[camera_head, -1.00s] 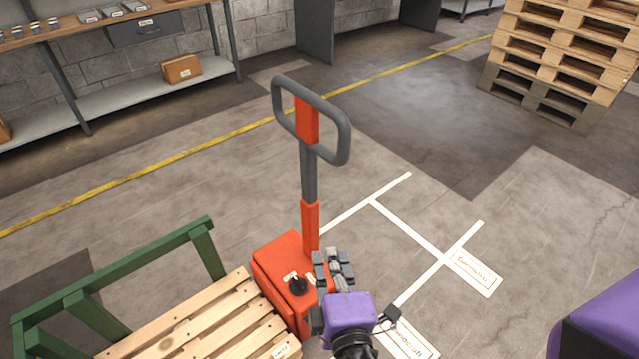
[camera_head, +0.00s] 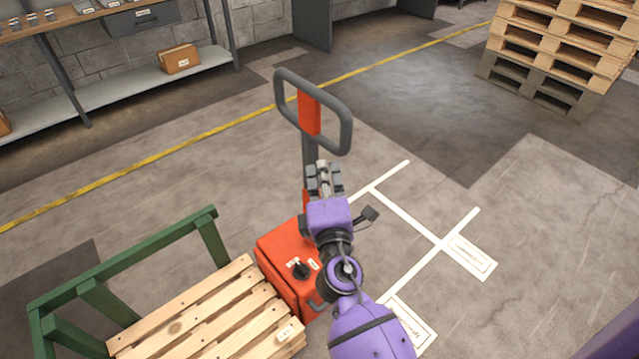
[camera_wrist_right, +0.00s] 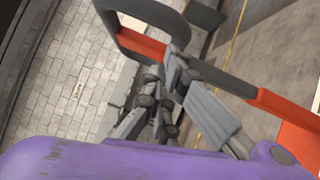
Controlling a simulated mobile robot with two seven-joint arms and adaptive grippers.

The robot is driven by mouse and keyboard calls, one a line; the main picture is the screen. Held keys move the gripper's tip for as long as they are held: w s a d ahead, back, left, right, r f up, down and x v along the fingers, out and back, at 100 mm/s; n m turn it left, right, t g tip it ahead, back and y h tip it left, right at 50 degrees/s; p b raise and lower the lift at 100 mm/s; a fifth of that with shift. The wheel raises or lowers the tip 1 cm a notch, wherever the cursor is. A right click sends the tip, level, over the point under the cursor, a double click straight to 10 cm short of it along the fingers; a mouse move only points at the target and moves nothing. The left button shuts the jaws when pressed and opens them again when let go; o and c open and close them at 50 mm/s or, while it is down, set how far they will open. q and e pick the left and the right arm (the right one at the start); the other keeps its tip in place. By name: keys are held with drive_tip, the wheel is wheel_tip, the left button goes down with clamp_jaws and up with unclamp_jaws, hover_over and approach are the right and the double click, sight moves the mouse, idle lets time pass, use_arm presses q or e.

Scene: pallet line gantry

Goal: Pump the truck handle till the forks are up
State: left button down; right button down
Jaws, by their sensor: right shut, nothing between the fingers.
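The pallet truck has an orange body (camera_head: 285,262) and an upright handle, a dark grey loop (camera_head: 347,130) with an orange centre plate (camera_head: 309,112). My right gripper (camera_head: 323,168) is shut and empty, in front of the handle's shaft just below the loop. In the right wrist view the gripper (camera_wrist_right: 172,88) lies close to the loop (camera_wrist_right: 117,32); I cannot tell whether it touches. The forks are hidden under the wooden pallet (camera_head: 205,318). My left gripper is not in view.
A green frame (camera_head: 130,262) stands along the pallet's left side. A shelf bench (camera_head: 120,90) lines the back wall, and stacked pallets (camera_head: 560,55) stand at the back right. The floor right of the truck, with white markings (camera_head: 408,214), is clear.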

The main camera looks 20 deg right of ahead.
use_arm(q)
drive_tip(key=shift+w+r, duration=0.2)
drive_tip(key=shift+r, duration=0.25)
use_arm(e)
drive_tip(key=shift+w+d+r, duration=0.15)
drive_tip(key=shift+w+d, duration=0.3)
drive_tip(key=shift+d, duration=0.3)
